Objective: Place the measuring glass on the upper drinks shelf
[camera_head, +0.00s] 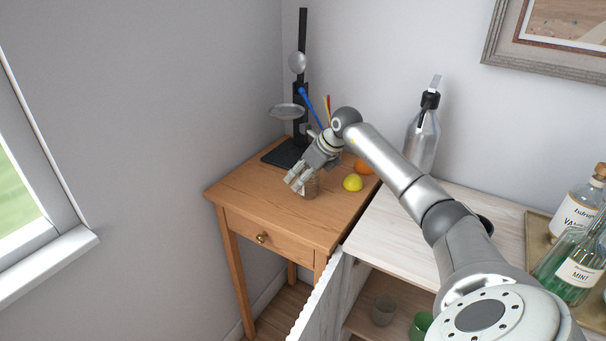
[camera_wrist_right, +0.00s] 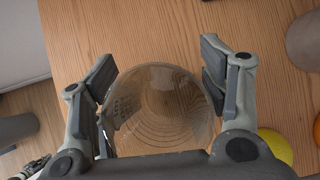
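The measuring glass (camera_head: 312,187) stands on the small wooden table, partly hidden by my right gripper (camera_head: 297,181). In the right wrist view the clear round glass (camera_wrist_right: 162,108) is between the two spread fingers of my right gripper (camera_wrist_right: 160,85). The fingers are apart on either side of it, close to its sides; a firm grip does not show. The white cabinet has an open front, with an inner shelf (camera_head: 362,318) partly in view. My left gripper is not in view.
A yellow lemon (camera_head: 353,183) and an orange (camera_head: 362,166) lie beside the gripper. A black stand (camera_head: 301,100) with a pan is behind. The cabinet door (camera_head: 322,300) is open. Cups (camera_head: 383,310) sit inside; bottles (camera_head: 575,265) stand right.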

